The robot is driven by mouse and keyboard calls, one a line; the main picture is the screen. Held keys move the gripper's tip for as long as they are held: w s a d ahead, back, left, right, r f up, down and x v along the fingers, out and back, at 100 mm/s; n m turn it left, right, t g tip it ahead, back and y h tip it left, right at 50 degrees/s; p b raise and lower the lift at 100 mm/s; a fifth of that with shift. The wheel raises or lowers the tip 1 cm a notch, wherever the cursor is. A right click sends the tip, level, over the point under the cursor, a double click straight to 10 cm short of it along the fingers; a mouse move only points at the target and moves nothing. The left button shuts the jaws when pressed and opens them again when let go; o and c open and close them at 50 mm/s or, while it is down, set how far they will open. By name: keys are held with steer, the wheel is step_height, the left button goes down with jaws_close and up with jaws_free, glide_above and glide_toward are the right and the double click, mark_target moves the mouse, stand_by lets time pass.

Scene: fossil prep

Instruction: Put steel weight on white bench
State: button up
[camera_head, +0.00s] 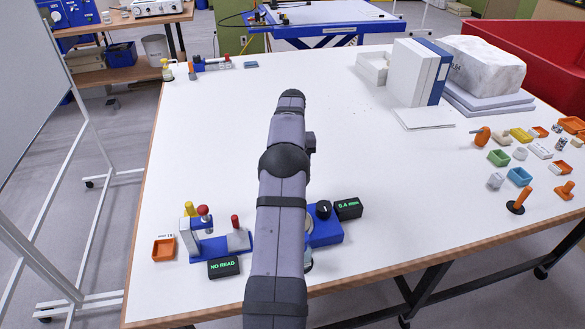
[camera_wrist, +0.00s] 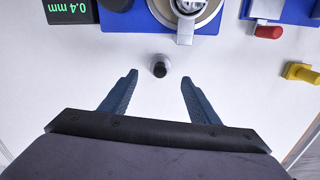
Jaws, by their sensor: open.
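In the wrist view, a small dark grey cylinder with a rounded lighter end (camera_wrist: 160,67), seemingly the steel weight, stands on the white bench (camera_wrist: 250,95). It is just past and between the tips of my gripper (camera_wrist: 158,78). My gripper is open, with a clear gap on both sides of the cylinder. In the head view my arm hides the gripper and the cylinder; the white bench (camera_head: 370,190) shows around them. A round metal plate with a silver part on it (camera_wrist: 187,8) is cut off at the top of the wrist view.
A blue device (camera_head: 324,232) with a 0.4 mm display (camera_head: 348,208) is beside my arm. A second blue device (camera_head: 208,246), a NO READ display (camera_head: 223,267) and an orange tray (camera_head: 164,249) stand to the left. The bench middle is mostly clear.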

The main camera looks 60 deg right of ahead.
steer(key=shift+r, duration=2.35)
